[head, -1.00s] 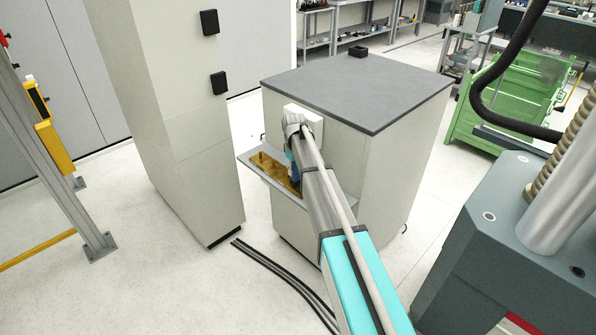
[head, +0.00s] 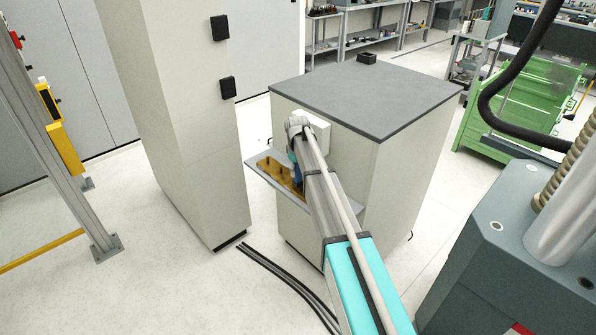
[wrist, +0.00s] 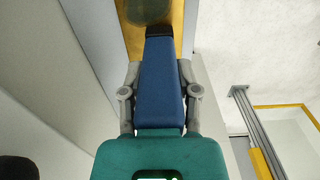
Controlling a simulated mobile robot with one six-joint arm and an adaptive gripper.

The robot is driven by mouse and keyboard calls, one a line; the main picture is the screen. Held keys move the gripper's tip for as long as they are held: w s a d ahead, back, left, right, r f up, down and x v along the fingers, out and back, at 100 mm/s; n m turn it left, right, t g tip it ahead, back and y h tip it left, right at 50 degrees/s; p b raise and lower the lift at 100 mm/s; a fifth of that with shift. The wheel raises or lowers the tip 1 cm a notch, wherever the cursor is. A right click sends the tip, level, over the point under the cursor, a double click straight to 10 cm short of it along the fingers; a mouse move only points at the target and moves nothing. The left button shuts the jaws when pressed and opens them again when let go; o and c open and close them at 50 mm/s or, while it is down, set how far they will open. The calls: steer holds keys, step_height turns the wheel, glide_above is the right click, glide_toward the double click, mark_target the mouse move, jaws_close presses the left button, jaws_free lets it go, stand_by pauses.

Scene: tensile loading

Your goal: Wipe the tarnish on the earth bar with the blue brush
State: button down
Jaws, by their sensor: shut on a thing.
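The earth bar is a brass-coloured strip (head: 268,165) on a narrow grey shelf on the cabinet's side. In the wrist view the brass surface (wrist: 134,38) runs along the top. A dull grey-green oval patch of tarnish (wrist: 148,10) lies on it at the top edge, partly cut off. My gripper (wrist: 160,76) is shut on the blue brush (wrist: 160,95), one grey finger on each side of its tapered body. The brush's dark end (wrist: 160,31) points toward the patch and overlaps the brass. I cannot tell whether it touches. In the head view the brush (head: 297,174) is mostly hidden by my arm.
The grey shelf (head: 262,172) juts from a pale cabinet (head: 400,170) with a dark grey top. A tall pale cabinet (head: 180,130) stands close on the left. Black cables (head: 275,268) lie on the floor. A green crate (head: 530,95) stands at the back right.

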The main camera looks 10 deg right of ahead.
steer(key=shift+r+p, duration=2.5)
steer(key=shift+r, duration=0.25)
steer(key=shift+r, duration=0.1)
steer(key=shift+r+p, duration=1.4)
steer(key=shift+p, duration=0.1)
steer(key=shift+s, duration=0.15)
